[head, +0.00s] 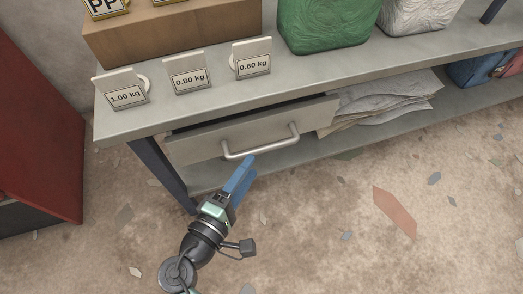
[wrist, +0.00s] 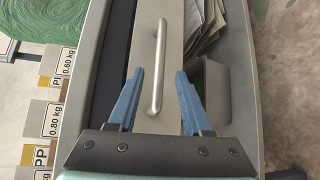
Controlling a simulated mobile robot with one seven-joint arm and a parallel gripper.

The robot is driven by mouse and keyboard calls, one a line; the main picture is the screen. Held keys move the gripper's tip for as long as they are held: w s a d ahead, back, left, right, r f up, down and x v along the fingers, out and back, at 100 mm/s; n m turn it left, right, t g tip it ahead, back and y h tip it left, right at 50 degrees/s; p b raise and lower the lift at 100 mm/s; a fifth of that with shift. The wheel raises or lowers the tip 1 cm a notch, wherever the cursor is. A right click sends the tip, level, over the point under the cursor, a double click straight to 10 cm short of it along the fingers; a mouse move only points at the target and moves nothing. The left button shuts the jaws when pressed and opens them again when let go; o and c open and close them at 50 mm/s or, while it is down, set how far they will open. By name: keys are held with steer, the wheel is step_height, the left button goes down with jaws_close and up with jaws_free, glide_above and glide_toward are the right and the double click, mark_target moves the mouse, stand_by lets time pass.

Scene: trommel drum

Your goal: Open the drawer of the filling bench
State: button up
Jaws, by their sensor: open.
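The filling bench (head: 330,82) is grey, with a drawer (head: 205,139) under its top at the left. The drawer has a grey front with a silver bar handle (head: 263,148). A dark gap shows between the bench top and the drawer front; I cannot tell how far out the drawer stands. My gripper (head: 246,163) has blue fingers and is in front of the handle. In the wrist view my gripper (wrist: 159,73) is open, with the handle (wrist: 162,36) between its fingers, and no grip on it shows. The drawer's inside is hidden.
On the bench top are weight labels (head: 190,80), a cardboard box (head: 170,32), a green bag (head: 322,25) and a white bag (head: 418,15). Folded sacks (head: 385,100) lie on the lower shelf. A red cabinet (head: 40,120) stands at left. The floor right of my gripper is clear.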

mark_target(260, 153)
steer(key=b+x, duration=0.2)
steer(key=x, duration=0.5)
steer(key=shift+w, duration=0.1)
jaws_close()
stand_by(1.2)
